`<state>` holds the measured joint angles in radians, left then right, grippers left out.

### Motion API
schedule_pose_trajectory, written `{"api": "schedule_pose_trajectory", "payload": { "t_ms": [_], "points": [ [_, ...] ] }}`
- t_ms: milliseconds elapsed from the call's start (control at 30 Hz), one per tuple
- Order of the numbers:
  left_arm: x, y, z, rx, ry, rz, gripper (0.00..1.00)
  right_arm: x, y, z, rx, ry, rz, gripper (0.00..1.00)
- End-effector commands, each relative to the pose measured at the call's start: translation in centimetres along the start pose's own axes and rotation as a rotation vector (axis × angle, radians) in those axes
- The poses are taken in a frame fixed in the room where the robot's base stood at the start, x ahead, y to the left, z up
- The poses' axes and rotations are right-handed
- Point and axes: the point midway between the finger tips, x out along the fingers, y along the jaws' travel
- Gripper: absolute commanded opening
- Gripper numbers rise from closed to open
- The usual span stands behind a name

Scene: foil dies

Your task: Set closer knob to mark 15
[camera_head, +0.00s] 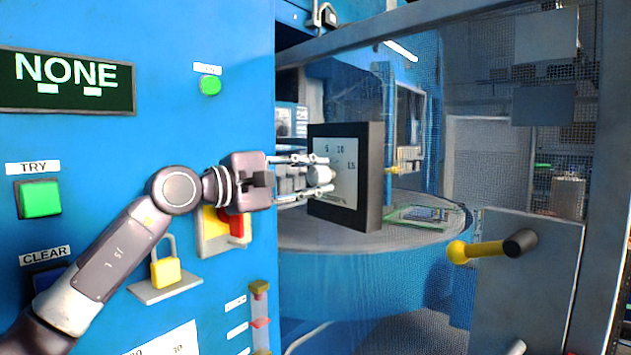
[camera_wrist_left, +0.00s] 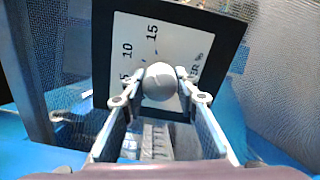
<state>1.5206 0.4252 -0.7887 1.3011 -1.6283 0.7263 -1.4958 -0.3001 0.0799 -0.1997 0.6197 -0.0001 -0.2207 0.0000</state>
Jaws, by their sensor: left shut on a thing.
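The closer knob (camera_head: 320,174) is a grey, round knob on a white dial plate (camera_head: 347,160) in a dark square box. The plate carries marks 5, 10 and 15. My left gripper (camera_head: 326,174) reaches in from the left, with its two fingers on opposite sides of the knob, shut on it. In the left wrist view the knob (camera_wrist_left: 160,82) sits between the fingertips (camera_wrist_left: 161,75), and the dial plate (camera_wrist_left: 135,50) shows behind it, with 15 at the upper middle. I cannot tell which mark the knob points to. My right gripper is not in view.
A blue panel at left carries a NONE display (camera_head: 65,82), a green TRY button (camera_head: 40,199), a red-and-yellow switch (camera_head: 225,228) and a yellow padlock (camera_head: 166,270) below my arm. A mesh door with a yellow handle (camera_head: 485,249) stands at right. A round table (camera_head: 330,238) lies behind the dial box.

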Motion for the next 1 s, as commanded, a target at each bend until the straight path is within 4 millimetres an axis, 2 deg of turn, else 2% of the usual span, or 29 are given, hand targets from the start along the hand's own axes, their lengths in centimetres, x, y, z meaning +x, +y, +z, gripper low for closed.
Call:
{"api": "schedule_pose_trajectory", "payload": {
  "t_ms": [400,1000],
  "points": [
    [0.01,-0.06,0.00,0.230,0.000,-0.002,0.04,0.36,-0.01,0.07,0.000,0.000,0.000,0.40],
    [0.03,-0.10,0.00,0.279,0.000,-0.003,0.04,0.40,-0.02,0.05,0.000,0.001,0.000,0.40]
  ]
}}
